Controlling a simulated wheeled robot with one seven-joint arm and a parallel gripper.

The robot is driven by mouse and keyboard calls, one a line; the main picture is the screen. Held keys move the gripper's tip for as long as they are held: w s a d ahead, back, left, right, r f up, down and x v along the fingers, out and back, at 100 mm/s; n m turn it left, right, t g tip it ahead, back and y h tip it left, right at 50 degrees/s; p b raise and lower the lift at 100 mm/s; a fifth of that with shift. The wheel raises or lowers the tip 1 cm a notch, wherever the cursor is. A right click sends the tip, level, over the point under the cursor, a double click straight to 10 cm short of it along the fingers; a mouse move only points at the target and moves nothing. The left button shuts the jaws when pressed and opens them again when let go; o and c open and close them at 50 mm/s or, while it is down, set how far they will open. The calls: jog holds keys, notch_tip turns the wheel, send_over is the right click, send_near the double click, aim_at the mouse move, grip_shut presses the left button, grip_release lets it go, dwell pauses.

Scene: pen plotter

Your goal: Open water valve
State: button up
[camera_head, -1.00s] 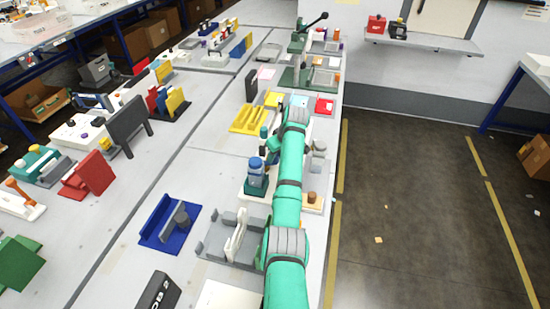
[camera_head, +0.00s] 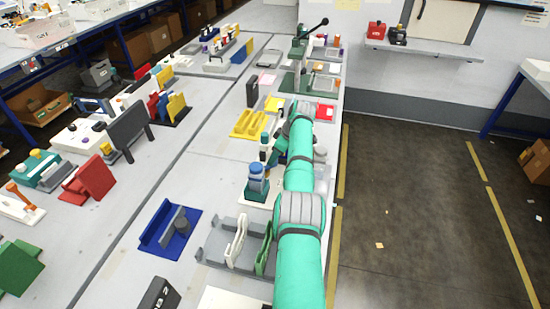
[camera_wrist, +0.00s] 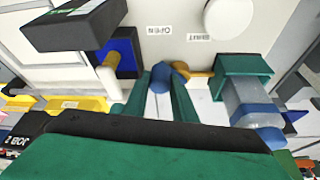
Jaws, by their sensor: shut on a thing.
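In the wrist view, a small blue valve handle (camera_wrist: 163,78) sits beside a brass-coloured fitting (camera_wrist: 197,73) in front of a pale panel. My gripper (camera_wrist: 158,93) has its two green fingers closed around the blue handle. Right of it, a green bracket (camera_wrist: 243,66) stands over a clear cylinder (camera_wrist: 248,97) with a blue end. In the head view, a green fixture with a blue top (camera_head: 257,170) stands left of my forearm. My forearm hides most of the valve and my gripper there.
A grey tray (camera_head: 215,255) with upright white and green pieces lies left of my arm. A blue holder (camera_head: 170,230) is farther left. A yellow block (camera_head: 250,123) lies beyond the fixture. In the wrist view, a dark box-shaped part (camera_wrist: 75,25) overhangs at upper left.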

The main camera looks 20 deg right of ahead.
jog(key=shift+r, duration=0.1)
dwell(0.3)
jog(key=o, duration=1)
jog(key=shift+o, duration=0.2)
jog(key=v, duration=1)
jog(key=shift+r, duration=0.35)
jog(key=shift+s+d, duration=0.1)
jog(key=shift+d, duration=0.1)
